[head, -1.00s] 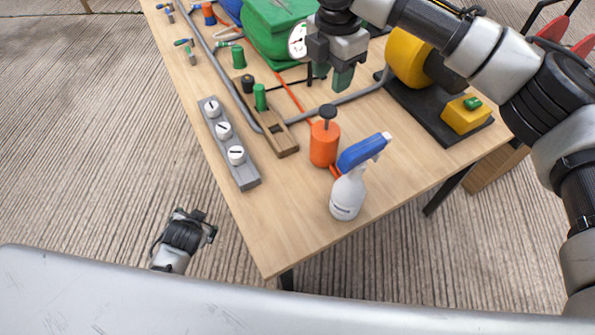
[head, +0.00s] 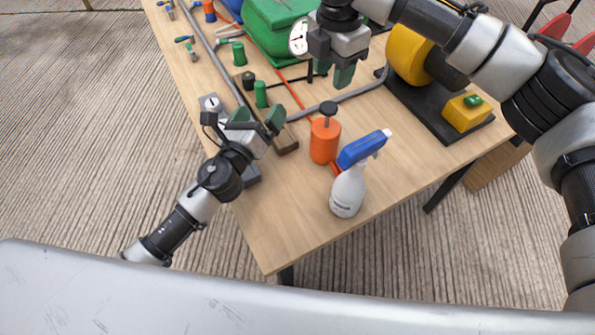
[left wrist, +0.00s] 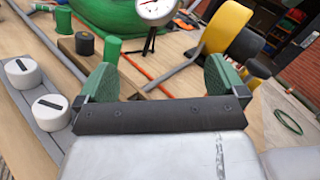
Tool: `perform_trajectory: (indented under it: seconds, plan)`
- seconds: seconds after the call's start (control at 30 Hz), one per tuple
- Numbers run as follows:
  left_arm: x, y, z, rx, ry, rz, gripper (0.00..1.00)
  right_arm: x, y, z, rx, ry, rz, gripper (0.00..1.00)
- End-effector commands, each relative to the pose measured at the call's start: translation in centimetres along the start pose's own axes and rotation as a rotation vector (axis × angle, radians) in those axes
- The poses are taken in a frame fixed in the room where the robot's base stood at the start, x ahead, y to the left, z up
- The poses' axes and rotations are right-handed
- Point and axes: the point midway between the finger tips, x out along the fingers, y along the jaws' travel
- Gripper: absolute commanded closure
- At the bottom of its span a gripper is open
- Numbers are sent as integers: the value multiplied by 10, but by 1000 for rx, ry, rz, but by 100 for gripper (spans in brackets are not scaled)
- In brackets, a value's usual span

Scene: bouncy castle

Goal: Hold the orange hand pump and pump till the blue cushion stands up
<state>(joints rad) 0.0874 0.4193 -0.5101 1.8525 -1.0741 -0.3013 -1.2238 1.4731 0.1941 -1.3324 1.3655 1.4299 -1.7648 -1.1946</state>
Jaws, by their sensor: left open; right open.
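The orange hand pump (head: 324,143) stands upright on the wooden table with its black knob and rod raised above the body. My right gripper (head: 332,73) is open and empty behind the pump, near the gauge. A blue shape (head: 231,8) is cut off at the top edge; I cannot tell if it is the cushion.
A white spray bottle with a blue head (head: 347,190) stands close in front of the pump. A green bag-like thing (head: 275,30) and a yellow blower (head: 405,57) are behind. A green peg (head: 261,94) stands left of the pump. The table's front corner is clear.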

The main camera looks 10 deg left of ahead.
Motion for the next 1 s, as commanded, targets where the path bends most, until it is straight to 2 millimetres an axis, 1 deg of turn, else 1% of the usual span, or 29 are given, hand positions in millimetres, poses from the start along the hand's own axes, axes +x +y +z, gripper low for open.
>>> perform_trajectory:
  seconds: [0.03, 0.1, 0.2, 0.3, 0.4, 0.47, 0.57, 0.67, 0.9, 1.0]
  plan:
    - [-11, -14, -24, 83, 40, -23, 1, 0, 0, 0, 0, 0, 0, 57]
    - [-26, -30, -50, 192, 79, -58, 1, 0, 0, 0, 0, 0, 0, 57]
    - [-44, -50, -78, 315, 116, -105, 1, 0, 0, 0, 0, 0, 0, 57]
    - [-58, -64, -96, 398, 137, -141, 1, 0, 0, 0, 0, 0, 0, 57]
    - [-66, -72, -106, 444, 145, -162, 1, 0, 0, 0, 0, 0, 0, 57]
    - [-65, -74, -108, 457, 147, -168, 1, 0, 0, 0, 0, 0, 0, 57]
    - [-58, -76, -111, 463, 147, -170, 1, 0, 0, 0, 0, 0, 0, 57]
    - [-43, -78, -113, 461, 146, -170, 1, 0, 0, 0, 0, 0, 0, 57]
    - [1, -84, -121, 460, 146, -170, 1, 0, 0, 0, 0, 0, 0, 57]
    - [16, -86, -123, 459, 146, -169, 1, 0, 0, 0, 0, 0, 0, 57]
